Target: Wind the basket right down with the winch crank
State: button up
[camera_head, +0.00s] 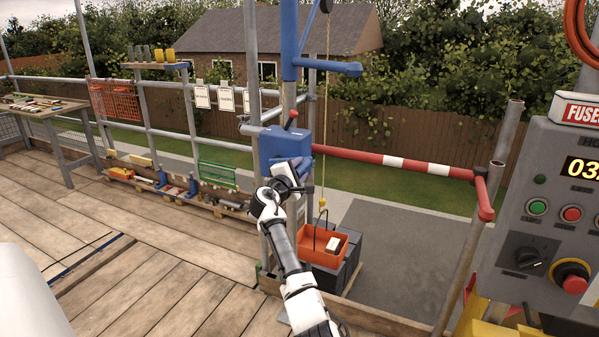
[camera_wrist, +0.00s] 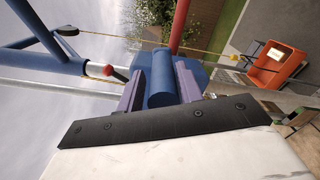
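The winch (camera_head: 280,147) is a blue box on the scaffold post, with a red-knobbed lever on top. My gripper (camera_head: 301,168) is at its front right side. In the wrist view, the purple fingers of my gripper (camera_wrist: 160,82) lie on both sides of a blue cylinder, the crank's handle (camera_wrist: 161,88), and appear closed on it. The rest of the crank is mostly hidden. The orange basket (camera_head: 313,254) hangs from a yellow rope (camera_head: 327,100), beyond the deck edge, with a small pale object inside. It also shows in the wrist view (camera_wrist: 268,78).
Dark grey blocks (camera_head: 345,262) stand beside the basket. A red-and-white bar (camera_head: 400,163) crosses at the right. A control panel (camera_head: 550,210) stands at the near right. The plank deck (camera_head: 150,275) is open at the left.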

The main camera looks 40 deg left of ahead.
jog(key=shift+o, duration=1.1)
jog(key=shift+a+f, duration=0.1)
jog(key=shift+f, duration=0.05)
jog(key=shift+s, duration=0.15)
jog(key=shift+s+f, duration=0.15)
jog(key=shift+s, duration=0.5)
jog(key=b+v, duration=0.3)
jog(key=v, duration=0.9)
jog(key=shift+d+b, duration=0.3)
jog(key=shift+s, duration=0.1)
